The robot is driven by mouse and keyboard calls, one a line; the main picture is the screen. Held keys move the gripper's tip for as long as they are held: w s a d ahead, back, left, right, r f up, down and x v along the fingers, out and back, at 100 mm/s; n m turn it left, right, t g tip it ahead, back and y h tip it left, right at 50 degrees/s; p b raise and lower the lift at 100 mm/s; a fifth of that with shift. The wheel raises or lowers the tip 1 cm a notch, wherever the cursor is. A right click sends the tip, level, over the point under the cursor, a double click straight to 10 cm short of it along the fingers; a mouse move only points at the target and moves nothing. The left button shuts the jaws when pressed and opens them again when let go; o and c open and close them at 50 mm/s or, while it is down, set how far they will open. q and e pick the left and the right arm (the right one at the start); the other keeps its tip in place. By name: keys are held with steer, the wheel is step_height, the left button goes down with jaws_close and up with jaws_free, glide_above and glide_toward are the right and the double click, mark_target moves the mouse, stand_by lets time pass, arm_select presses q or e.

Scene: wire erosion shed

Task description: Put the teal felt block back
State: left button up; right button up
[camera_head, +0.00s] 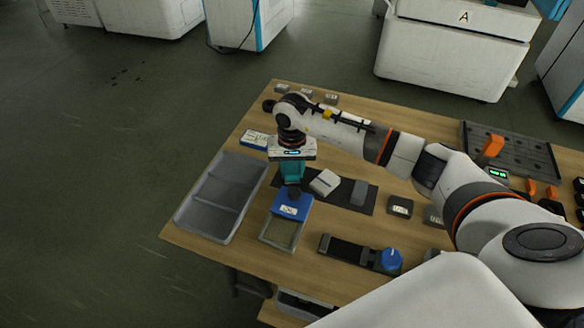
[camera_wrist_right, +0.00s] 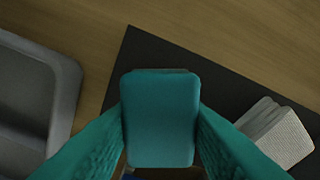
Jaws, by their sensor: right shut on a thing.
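My right gripper (camera_head: 292,178) points down over the left end of a dark mat (camera_head: 340,203) on the wooden table. It is shut on the teal felt block (camera_wrist_right: 160,118), which sits between its teal fingers in the right wrist view. In the head view the fingers and block merge into one teal shape, so the block's edges are hard to tell. The dark mat (camera_wrist_right: 150,50) lies below the block in the wrist view; whether the block touches it I cannot tell. My left gripper is not in view.
A pale ribbed block (camera_head: 325,182) and a grey block (camera_head: 359,192) stand on the mat, right of my gripper. A grey divided tray (camera_head: 243,222) lies to the left. A blue-topped item (camera_head: 291,207) and a shallow box (camera_head: 279,236) are just in front. A blue-knobbed fixture (camera_head: 390,259) stands front right.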

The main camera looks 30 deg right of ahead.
mark_target(292, 168)
steer(key=o, duration=0.9)
steer(key=shift+f, duration=0.15)
steer(key=shift+r+p, duration=0.35)
step_height(292, 168, up, 12)
steer(key=shift+f+b, duration=0.15)
steer(key=shift+b, duration=0.7)
